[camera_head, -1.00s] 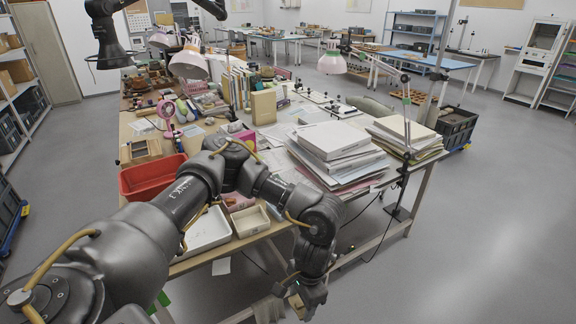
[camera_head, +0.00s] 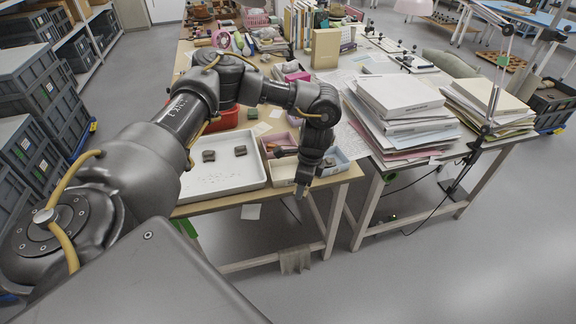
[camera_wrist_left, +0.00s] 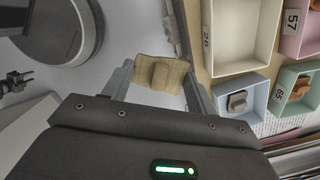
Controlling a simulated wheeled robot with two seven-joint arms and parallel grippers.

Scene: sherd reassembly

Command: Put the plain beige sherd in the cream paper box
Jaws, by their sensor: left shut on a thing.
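My left gripper (camera_head: 300,190) hangs at the front edge of the table, close to the cream paper box (camera_head: 279,172). In the left wrist view the gripper (camera_wrist_left: 160,80) is shut on the plain beige sherd (camera_wrist_left: 160,72), a flat piece with a raised lump in its middle. The sherd is hard to make out in the head view. The cream box, labelled 26, also shows in the left wrist view (camera_wrist_left: 238,40), to the right of the sherd and apart from it; its visible inside is empty. My right gripper is out of view.
A white tray (camera_head: 190,187) with two dark sherds lies left of the cream box. A pink box (camera_wrist_left: 309,30), a green box (camera_wrist_left: 292,75) and a blue box (camera_wrist_left: 251,86) stand beside it, the last two holding sherds. Paper stacks (camera_head: 400,110) rise to the right.

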